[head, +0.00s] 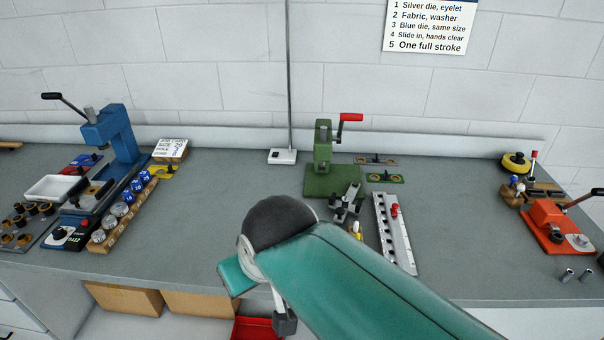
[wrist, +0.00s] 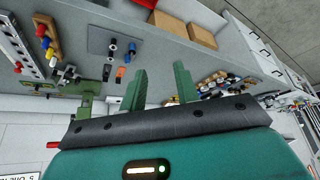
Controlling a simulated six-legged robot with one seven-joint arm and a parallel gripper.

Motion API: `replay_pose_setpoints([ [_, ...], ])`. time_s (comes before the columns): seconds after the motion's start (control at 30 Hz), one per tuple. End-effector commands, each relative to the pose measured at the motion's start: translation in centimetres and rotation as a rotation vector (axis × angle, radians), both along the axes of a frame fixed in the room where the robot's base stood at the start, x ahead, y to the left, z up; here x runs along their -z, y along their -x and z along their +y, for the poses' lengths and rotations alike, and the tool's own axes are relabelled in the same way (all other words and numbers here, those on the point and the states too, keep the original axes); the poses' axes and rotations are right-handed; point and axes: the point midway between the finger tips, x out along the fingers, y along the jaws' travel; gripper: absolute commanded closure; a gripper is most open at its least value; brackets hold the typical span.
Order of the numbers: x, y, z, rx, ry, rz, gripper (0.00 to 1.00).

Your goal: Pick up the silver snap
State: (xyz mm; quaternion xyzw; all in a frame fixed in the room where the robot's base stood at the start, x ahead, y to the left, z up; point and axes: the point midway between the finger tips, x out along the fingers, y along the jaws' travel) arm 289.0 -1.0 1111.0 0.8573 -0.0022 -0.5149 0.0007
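I cannot say for sure which piece is the silver snap. Two small silver cylinders (head: 567,275) stand near the table's right front, below the red-orange press. Round silver pieces (head: 98,236) also sit in the wooden rack (head: 128,218) at the left, beside blue ones. In the wrist view my gripper (wrist: 160,88) has its two green fingers spread apart with nothing between them. My teal arm hides part of the table's middle front in the head view.
A blue press (head: 113,137) stands at the left, a green press (head: 323,150) in the middle, and the red-orange press (head: 552,228) at the right. A silver rail with holes (head: 396,240) lies right of centre. The table is clear between rail and red-orange press.

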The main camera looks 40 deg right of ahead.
Motion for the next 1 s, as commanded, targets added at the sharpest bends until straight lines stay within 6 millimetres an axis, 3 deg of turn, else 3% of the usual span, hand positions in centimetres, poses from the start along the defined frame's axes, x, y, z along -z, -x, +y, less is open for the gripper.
replay_pose_setpoints([
  [0.17, -1.7, -2.8, -1.6, 0.039, 0.04, 0.046, 0.69],
  [0.47, -4.9, -11.3, -7.8, 0.13, 0.114, 0.192, 0.69],
  [0.77, -4.5, -19.0, -17.2, 0.21, 0.101, 0.329, 0.69],
  [1.0, -1.9, -22.7, -27.2, 0.283, 0.028, 0.412, 0.69],
])
